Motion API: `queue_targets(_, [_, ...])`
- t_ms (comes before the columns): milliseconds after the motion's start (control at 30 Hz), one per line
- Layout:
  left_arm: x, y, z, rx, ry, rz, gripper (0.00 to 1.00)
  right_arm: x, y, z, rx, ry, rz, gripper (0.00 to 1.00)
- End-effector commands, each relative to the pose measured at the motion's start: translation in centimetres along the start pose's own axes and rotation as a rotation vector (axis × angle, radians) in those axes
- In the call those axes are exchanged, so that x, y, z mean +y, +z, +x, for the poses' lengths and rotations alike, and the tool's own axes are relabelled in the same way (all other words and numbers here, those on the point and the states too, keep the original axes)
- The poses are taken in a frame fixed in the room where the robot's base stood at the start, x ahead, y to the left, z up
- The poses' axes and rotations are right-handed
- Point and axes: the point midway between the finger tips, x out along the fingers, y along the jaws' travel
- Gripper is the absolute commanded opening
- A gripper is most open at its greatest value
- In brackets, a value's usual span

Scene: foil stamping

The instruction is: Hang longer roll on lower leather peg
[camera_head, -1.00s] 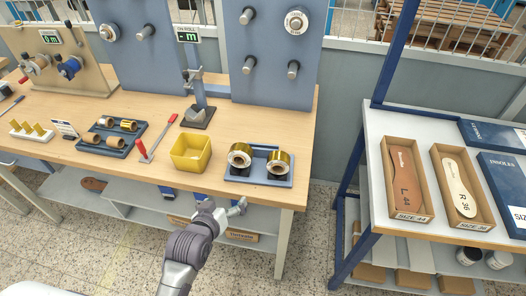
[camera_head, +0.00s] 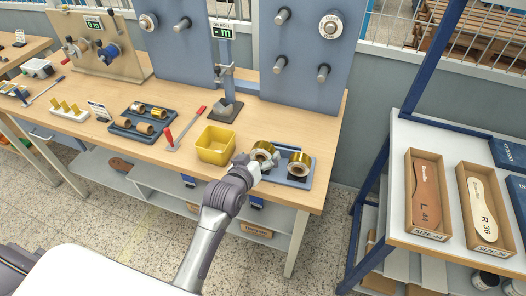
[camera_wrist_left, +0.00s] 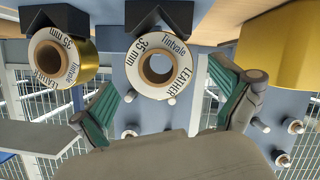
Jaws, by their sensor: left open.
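I cannot tell which is longer. My left gripper (camera_head: 249,165) is at the left roll and partly hides it. In the wrist view, its green-padded fingers (camera_wrist_left: 163,88) are open, one on each side of that roll. Lower pegs (camera_head: 280,67) (camera_head: 323,72) on the right panel are bare. My right gripper is out of view.
A yellow bin (camera_head: 215,146) stands close left of the tray. A gauge post (camera_head: 225,75) with a display rises behind it. A second tray (camera_head: 138,130) holds several small rolls. The upper right peg carries a roll (camera_head: 332,26). A shelf with insole boxes is at right.

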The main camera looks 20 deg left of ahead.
Motion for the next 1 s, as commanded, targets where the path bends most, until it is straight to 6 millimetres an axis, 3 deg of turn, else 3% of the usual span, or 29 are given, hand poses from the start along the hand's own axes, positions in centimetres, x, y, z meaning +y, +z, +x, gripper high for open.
queue_targets(233, [0.0,-0.2,3.4,-0.001,0.0,0.0,1.0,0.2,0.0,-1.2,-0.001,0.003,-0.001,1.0])
queue_targets(567, [-0.1,0.0,4.0,0.0,0.0,0.0,0.98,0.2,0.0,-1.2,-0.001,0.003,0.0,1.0])
queue_targets(900, [-0.1,0.0,4.0,0.0,0.0,0.0,0.42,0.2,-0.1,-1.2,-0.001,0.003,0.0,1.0])
queue_targets(967, [-0.1,0.0,4.0,0.0,0.0,0.0,0.32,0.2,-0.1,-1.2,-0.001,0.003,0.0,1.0])
queue_targets(1000, [-0.1,-0.1,4.0,0.001,0.0,0.0,0.32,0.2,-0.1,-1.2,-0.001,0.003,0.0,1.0])
